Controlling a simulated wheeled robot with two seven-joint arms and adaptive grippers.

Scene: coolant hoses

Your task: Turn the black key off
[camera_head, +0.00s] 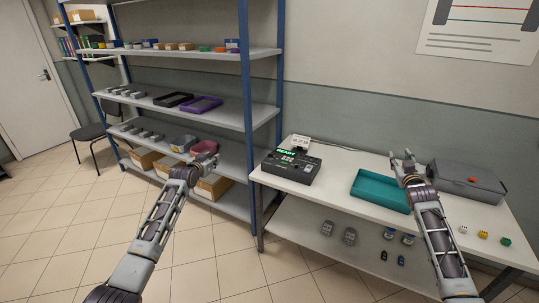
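A dark control box (290,168) with a green READY display sits at the left end of the white table. Small light and dark details show on its top, but I cannot make out a black key among them. My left gripper (204,160) is left of the box, in front of the shelf, and looks open and empty. My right gripper (402,157) is over the table, right of the box, between the teal tray (380,190) and the grey case. Its two fingers are apart and nothing is between them.
A grey case (468,180) with an orange part on top is at the table's right. Small white, yellow and green blocks (483,235) lie near its front edge. A blue-posted shelf (215,112) stands left of the table. A small white sign (300,142) stands behind the box.

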